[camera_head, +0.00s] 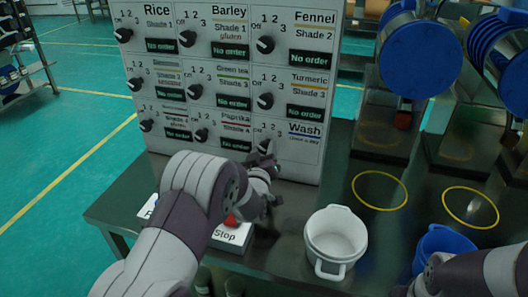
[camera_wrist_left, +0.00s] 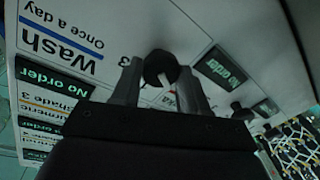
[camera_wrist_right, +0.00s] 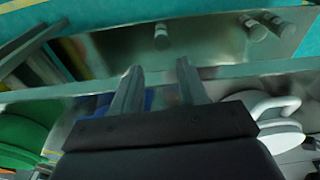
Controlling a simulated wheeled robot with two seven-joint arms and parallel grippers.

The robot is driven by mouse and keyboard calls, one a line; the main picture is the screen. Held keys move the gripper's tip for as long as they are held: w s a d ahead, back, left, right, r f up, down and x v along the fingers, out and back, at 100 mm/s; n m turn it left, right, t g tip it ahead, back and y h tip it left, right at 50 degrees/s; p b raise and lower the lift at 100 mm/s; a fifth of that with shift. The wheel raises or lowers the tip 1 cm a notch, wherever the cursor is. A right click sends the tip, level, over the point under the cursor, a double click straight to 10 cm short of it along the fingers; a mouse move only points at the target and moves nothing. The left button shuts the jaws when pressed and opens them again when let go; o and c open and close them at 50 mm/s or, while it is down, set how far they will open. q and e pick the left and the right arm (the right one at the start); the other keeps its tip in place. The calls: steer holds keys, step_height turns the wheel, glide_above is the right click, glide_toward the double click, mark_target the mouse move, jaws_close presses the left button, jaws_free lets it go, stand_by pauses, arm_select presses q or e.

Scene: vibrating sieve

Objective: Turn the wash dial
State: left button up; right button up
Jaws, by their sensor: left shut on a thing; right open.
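The white panel (camera_head: 225,95) carries several black dials beside named labels. The wash dial (camera_wrist_left: 161,68) is at its lower right, next to the Wash label (camera_head: 304,128). My left gripper (camera_wrist_left: 163,84) is shut on this dial, with one finger on each side of it. In the head view my left gripper (camera_head: 266,158) reaches up to the panel and hides part of the dial. My right gripper (camera_wrist_right: 158,80) is open and empty, low at the right over the table; in the head view only its arm shows clearly.
A white pot (camera_head: 336,240) stands on the dark table right of my left arm. A blue pot (camera_head: 440,252) is near my right arm. A Stop box (camera_head: 228,236) lies partly hidden under my left arm. Blue drums (camera_head: 420,58) stand at the back right.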

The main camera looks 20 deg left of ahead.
arm_select(q)
steer(key=shift+f, duration=0.1)
steer(key=m+b, duration=0.2)
steer(key=m, duration=0.1)
steer(key=shift+f, duration=0.1)
steer(key=shift+m+t+b, duration=0.5)
steer(key=shift+m+b, duration=0.45)
steer(key=shift+m, duration=1.45)
steer(key=o, duration=1)
steer(key=shift+o, duration=0.2)
